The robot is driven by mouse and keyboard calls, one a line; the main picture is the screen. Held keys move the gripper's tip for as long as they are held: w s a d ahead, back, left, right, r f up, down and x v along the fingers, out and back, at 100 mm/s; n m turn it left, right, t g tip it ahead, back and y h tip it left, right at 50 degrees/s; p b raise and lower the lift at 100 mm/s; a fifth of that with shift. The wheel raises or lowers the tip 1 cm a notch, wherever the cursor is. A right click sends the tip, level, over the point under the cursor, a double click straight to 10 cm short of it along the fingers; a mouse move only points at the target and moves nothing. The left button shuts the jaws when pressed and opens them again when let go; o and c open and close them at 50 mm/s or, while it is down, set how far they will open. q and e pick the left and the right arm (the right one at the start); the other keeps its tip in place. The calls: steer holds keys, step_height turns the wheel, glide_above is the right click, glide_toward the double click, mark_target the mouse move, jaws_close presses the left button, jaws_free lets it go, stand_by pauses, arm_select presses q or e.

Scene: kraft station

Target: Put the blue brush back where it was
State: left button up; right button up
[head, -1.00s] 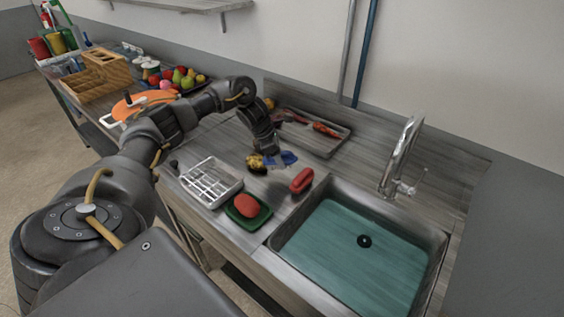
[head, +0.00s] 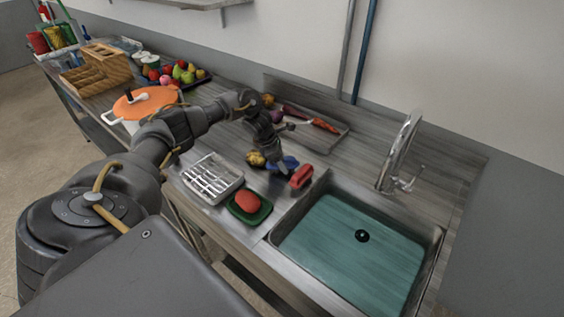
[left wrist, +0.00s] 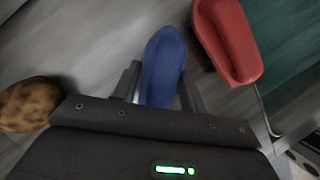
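The blue brush (head: 291,162) lies on the counter left of the sink, next to a red brush (head: 301,177). My left gripper (head: 280,164) is down at the blue brush and hides part of it in the head view. In the left wrist view the blue brush (left wrist: 163,62) lies between the two fingers (left wrist: 160,92), which stand apart on either side of it; a firm grip does not show. The red brush (left wrist: 228,40) is to the right there. My right gripper is not in view.
A brown-yellow lump (head: 256,159) lies just left of the gripper, and a tray (head: 325,145) with food is behind. The sink (head: 350,255), a white rack (head: 212,177) and a green dish (head: 262,213) with a red item are near.

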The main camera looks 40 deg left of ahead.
arm_select(q)
steer(key=o, duration=0.4)
steer(key=shift+r, duration=0.1)
steer(key=shift+r+p, duration=0.2)
steer(key=shift+p, duration=0.1)
steer(key=b+v, duration=0.2)
steer(key=v, duration=0.2)
steer(key=shift+w+a+f, duration=0.1)
steer(key=b+v, duration=0.1)
steer(key=v, duration=0.5)
steer(key=shift+r+b, duration=0.3)
steer(key=shift+b, duration=0.1)
steer(key=shift+s+a+r, duration=0.15)
steer(key=shift+s+r, duration=0.2)
steer(key=shift+r, duration=0.3)
